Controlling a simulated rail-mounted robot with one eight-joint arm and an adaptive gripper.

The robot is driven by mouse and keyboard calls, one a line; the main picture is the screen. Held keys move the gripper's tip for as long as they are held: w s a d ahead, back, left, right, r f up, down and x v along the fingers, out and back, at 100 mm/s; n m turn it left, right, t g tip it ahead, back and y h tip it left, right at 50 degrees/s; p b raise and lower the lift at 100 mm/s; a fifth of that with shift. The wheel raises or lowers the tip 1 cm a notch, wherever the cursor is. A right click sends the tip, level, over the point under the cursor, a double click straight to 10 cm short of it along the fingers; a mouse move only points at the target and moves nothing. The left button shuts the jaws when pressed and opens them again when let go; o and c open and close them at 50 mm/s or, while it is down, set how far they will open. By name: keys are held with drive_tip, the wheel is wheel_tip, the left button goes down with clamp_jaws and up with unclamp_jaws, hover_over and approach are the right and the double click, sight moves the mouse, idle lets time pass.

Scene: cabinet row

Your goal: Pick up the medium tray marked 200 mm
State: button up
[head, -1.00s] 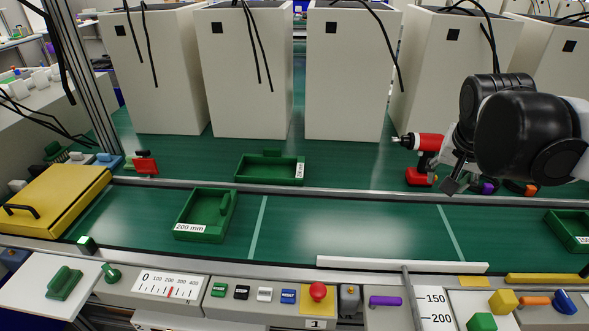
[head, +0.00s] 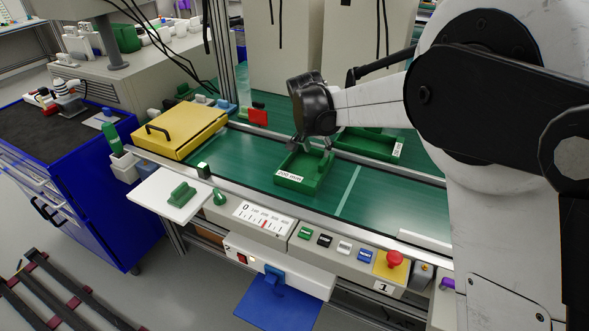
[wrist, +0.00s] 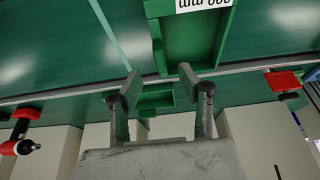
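The green tray with the "200 mm" label (head: 297,181) lies flat on the green conveyor belt, left of a pale belt line. A raised green block stands inside it at one side. In the wrist view the same tray (wrist: 196,42) shows at the top, with its label upside down. My gripper (head: 313,148) is above the tray's far side, pointing down. In the wrist view my gripper (wrist: 160,80) has its two fingers spread with nothing between them. The tray is apart from the fingertips, as far as I can tell.
Another green tray (head: 368,145) lies behind the belt rail, close to my gripper. A yellow lidded box (head: 182,128) stands at the belt's left end. A red object (head: 258,117) stands behind the rail. Tall white cabinets (head: 288,45) line the back. The control panel (head: 330,245) runs along the front.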

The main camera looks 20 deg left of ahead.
sight(322, 170)
drive_tip(key=b+x, duration=0.1)
drive_tip(key=x, duration=1.3)
drive_tip(key=shift+d, duration=0.15)
drive_tip(key=shift+r, duration=0.1)
drive_tip(key=shift+c, duration=0.4)
clamp_jaws()
